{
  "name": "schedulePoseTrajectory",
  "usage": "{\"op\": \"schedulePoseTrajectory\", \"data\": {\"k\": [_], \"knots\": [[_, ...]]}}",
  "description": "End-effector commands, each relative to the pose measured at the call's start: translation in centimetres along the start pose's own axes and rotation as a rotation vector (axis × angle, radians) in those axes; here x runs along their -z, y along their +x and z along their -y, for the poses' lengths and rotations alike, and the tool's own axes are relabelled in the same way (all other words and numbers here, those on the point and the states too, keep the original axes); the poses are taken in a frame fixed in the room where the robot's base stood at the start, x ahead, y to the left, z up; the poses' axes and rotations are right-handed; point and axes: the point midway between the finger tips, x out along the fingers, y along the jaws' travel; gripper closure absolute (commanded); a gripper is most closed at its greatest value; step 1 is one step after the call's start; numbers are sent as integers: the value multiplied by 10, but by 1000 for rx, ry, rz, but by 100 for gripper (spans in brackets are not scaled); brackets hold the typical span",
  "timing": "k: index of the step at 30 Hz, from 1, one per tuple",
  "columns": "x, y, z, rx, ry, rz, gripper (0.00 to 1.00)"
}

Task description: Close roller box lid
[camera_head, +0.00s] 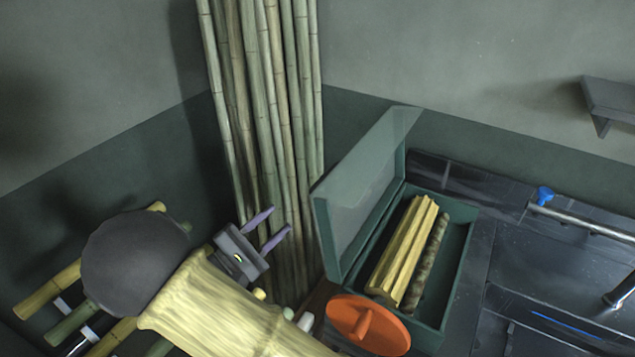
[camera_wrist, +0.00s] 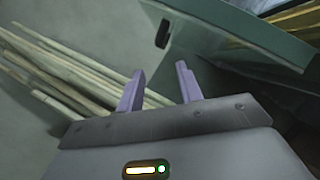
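The green roller box (camera_head: 463,262) stands on the dark machine top at the right. Its lid (camera_head: 362,178) is open and stands tilted up along the box's left side. A yellow fluted roller (camera_head: 404,250) and a darker rough roller (camera_head: 429,262) lie inside. My gripper (camera_head: 280,219) is to the left of the lid, apart from it, with its two purple fingers spread and nothing between them. In the wrist view, the open fingers (camera_wrist: 160,70) point towards the lid (camera_wrist: 225,25), which has a dark slot near its edge.
Tall bamboo or cane poles (camera_head: 265,120) lean in the corner behind my gripper. An orange round knob or wheel (camera_head: 385,332) sits at the box's near end. A metal rod with a blue end (camera_head: 545,194) lies to the right. A wall shelf (camera_head: 610,98) is at far right.

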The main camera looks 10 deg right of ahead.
Motion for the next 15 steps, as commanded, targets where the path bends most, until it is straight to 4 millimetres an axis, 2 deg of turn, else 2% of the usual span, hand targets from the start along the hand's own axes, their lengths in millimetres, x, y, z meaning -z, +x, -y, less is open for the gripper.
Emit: {"op": "schedulePoseTrajectory", "data": {"k": [1,15], "knots": [[-2,11,-1,3,-1,3,64],[-2,93,-1,2,-1,2,64]]}}
